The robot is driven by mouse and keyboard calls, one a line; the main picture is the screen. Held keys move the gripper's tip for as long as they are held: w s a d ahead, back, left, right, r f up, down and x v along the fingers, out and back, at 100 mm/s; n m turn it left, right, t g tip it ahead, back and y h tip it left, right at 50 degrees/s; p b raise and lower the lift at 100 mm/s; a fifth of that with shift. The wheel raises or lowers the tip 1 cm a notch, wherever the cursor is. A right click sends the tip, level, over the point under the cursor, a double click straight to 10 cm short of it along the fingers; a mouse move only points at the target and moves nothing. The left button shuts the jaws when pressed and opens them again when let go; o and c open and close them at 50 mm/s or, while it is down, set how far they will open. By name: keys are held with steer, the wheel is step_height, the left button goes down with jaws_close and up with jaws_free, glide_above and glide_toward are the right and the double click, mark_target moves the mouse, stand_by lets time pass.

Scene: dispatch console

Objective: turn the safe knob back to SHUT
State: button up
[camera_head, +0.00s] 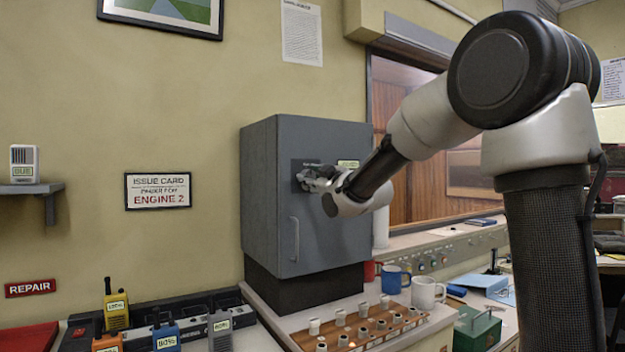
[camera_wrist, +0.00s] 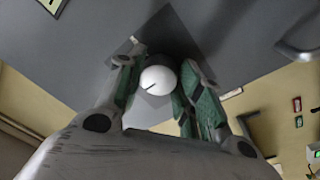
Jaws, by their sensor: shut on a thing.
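The grey safe (camera_head: 262,195) stands on a dark plinth against the wall, its door closed as far as I can see. Its knob (camera_wrist: 158,79) shows in the wrist view as a round white cap with a dark pointer line. My gripper (camera_head: 315,178) is at the upper part of the safe door. In the wrist view my gripper (camera_wrist: 158,84) has a finger on each side of the knob and is shut on it. In the head view the gripper hides the knob. A dark plate lies behind the knob, with a pale label (camera_head: 348,164) at its right, too small to read.
The safe's door handle (camera_head: 294,239) is below the gripper. A wooden rack (camera_head: 372,329) of small pale pieces, a blue mug (camera_head: 394,279) and a white mug (camera_head: 426,292) stand in front of the safe. Radios (camera_head: 116,310) stand at the lower left.

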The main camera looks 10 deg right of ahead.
steer(key=o, duration=1)
steer(key=v, duration=1.2)
steer(key=shift+f, duration=0.1)
